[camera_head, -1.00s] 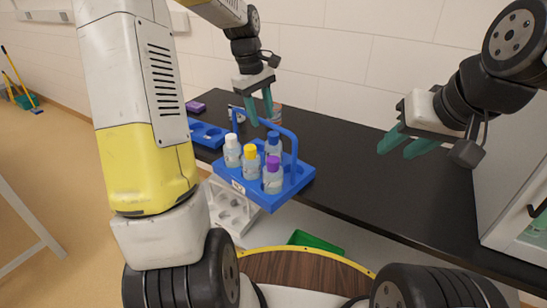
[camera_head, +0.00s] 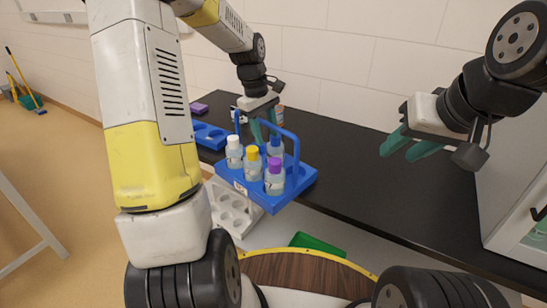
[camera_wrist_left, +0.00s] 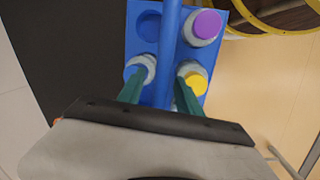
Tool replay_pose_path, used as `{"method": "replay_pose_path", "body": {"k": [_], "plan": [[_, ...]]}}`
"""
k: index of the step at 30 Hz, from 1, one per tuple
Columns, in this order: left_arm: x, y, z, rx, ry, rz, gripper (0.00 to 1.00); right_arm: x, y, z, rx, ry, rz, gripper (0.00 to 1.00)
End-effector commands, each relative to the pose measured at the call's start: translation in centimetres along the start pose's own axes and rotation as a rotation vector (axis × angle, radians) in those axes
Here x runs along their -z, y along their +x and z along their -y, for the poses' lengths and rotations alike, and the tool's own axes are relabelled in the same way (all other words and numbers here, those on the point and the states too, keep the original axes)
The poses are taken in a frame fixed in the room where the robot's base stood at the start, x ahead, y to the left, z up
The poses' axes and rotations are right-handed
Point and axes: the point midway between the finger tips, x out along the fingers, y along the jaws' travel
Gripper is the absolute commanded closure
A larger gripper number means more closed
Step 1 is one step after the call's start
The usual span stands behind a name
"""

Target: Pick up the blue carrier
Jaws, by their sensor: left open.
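The blue carrier (camera_head: 293,188) sits at the front edge of the black counter, its tray reaching past the edge. It has an arched handle (camera_head: 268,131) and holds bottles with white (camera_head: 234,152), yellow (camera_head: 253,163), purple (camera_head: 274,177) and blue (camera_head: 275,148) caps. My left gripper (camera_head: 264,130) is open at the handle, from above and behind. In the left wrist view the handle bar (camera_wrist_left: 168,45) runs between the green fingers (camera_wrist_left: 160,92), with a gap on each side. My right gripper (camera_head: 402,146) is open and empty over the counter at right.
A second blue rack (camera_head: 208,134) and a purple item (camera_head: 198,107) lie farther left on the counter (camera_head: 390,200). A white rack with round holes (camera_head: 232,215) stands below the carrier. A green tray (camera_head: 317,243) is lower front. A white cabinet is at right.

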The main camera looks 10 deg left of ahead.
Motion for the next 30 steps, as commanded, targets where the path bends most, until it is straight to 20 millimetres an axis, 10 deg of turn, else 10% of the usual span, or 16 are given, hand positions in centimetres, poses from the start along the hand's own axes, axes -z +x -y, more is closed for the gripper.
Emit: {"method": "replay_pose_path", "body": {"k": [13,20,30], "plan": [[0.0,0.29,0.02,0.0,0.0,0.0,0.58,0.0,0.0,0.0,0.0,0.0,0.0,0.64],[0.0,0.28,0.02,0.0,0.001,0.0,1.0,0.0,0.0,0.0,0.0,0.0,0.0,0.64],[0.01,0.28,0.03,0.0,0.002,0.0,1.0,0.0,0.0,0.0,0.0,0.0,0.0,0.64]]}}
